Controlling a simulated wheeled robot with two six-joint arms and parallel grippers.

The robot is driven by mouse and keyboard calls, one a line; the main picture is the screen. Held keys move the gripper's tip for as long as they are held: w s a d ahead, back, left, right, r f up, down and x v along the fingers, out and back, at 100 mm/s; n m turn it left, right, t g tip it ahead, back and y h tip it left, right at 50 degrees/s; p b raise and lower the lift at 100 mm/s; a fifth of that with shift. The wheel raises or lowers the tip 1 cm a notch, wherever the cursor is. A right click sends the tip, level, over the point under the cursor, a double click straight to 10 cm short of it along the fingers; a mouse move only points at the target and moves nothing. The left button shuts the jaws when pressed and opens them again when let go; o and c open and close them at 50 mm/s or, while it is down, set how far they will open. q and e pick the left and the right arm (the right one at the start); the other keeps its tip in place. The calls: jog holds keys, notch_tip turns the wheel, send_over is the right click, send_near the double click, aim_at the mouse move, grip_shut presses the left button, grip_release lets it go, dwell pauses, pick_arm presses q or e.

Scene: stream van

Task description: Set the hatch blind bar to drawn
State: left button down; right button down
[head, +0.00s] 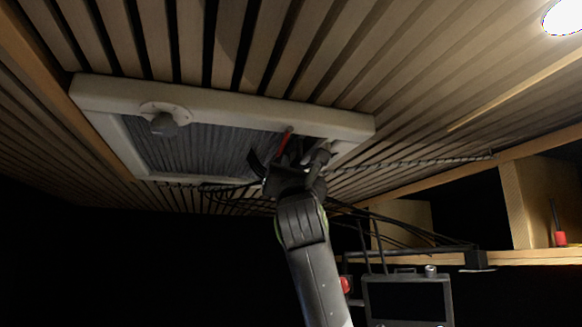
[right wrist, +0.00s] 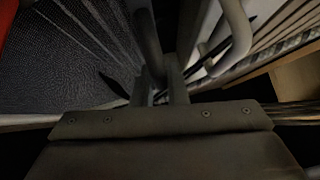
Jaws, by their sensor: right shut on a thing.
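The roof hatch (head: 225,105) has a white frame in the slatted ceiling. A grey pleated blind (head: 190,150) spans it from the left to near my right gripper (head: 292,163). A small dark strip of the opening shows right of the blind. My right gripper reaches up from below at the blind's right end and is shut on the blind bar, which it mostly hides. A red piece (head: 285,139) shows just above the fingers. In the right wrist view, the pleated blind (right wrist: 60,60) lies left of my gripper (right wrist: 160,85). My left gripper is not in view.
A grey knob (head: 164,124) sits on the frame's far left part. Dark cables (head: 390,225) hang right of my arm. A shelf (head: 530,257) with boxes and a dark screen device (head: 407,298) are at the lower right. A white curved handle (right wrist: 238,35) is close right of the gripper.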

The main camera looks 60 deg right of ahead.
jog(key=s+d, duration=0.2)
jog(key=shift+s+d+r, duration=0.1)
jog(key=shift+s+d, duration=0.1)
jog(key=shift+d, duration=0.2)
jog(key=c, duration=1.7)
grip_release()
jog(key=shift+o, duration=1)
jog(key=shift+w+a+r, duration=0.1)
jog(key=shift+w+a, duration=0.05)
jog(key=shift+a, duration=0.05)
